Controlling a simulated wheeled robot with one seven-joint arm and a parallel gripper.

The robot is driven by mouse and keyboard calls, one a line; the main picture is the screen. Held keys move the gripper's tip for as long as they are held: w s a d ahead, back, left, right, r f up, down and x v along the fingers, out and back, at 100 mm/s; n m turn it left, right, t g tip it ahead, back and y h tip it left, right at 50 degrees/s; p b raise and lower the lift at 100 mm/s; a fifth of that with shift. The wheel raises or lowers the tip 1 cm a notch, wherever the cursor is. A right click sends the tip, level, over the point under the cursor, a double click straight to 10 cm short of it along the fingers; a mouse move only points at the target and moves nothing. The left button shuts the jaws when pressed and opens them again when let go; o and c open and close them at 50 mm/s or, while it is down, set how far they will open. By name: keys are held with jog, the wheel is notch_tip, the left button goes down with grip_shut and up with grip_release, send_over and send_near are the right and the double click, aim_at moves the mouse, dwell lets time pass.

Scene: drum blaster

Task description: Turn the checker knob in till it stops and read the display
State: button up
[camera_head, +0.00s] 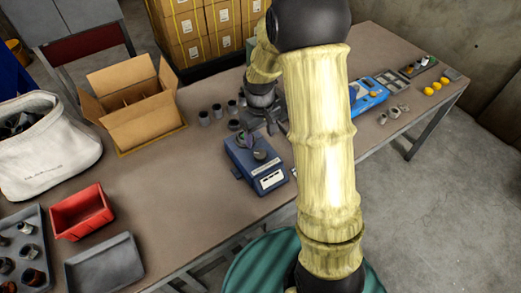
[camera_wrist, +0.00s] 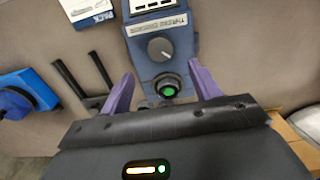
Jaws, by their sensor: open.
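The blue checker (camera_head: 243,163) stands on the brown table, with a white display panel (camera_head: 270,180) on its near side. In the wrist view the checker (camera_wrist: 183,47) shows a round grey knob (camera_wrist: 160,49) with a pale pointer line. Below the knob is a green disc (camera_wrist: 168,91) in a dark ring. The display windows (camera_wrist: 150,5) are cut off at the top edge and I cannot read them. My gripper (camera_wrist: 162,72) is open. Its purple fingers are either side of the green disc and knob, with a gap to each. In the head view, my arm hides part of the gripper.
Several dark cups (camera_head: 217,111) stand behind the checker. An open cardboard box (camera_head: 140,110), a red bin (camera_head: 80,211) and a grey tray (camera_head: 104,267) are left. A blue device (camera_head: 368,95) and yellow pieces (camera_head: 436,86) are right. Bare table lies left of the checker.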

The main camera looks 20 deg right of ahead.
aim_at(260, 154)
notch_tip(260, 154, down, 7)
jog(key=shift+d+f, duration=0.1)
jog(key=shift+d, duration=0.05)
jog(key=shift+f, duration=0.3)
jog(key=shift+a+f, duration=0.25)
jog(key=shift+s, duration=0.1)
jog(key=shift+d, duration=0.1)
jog(key=c, duration=1)
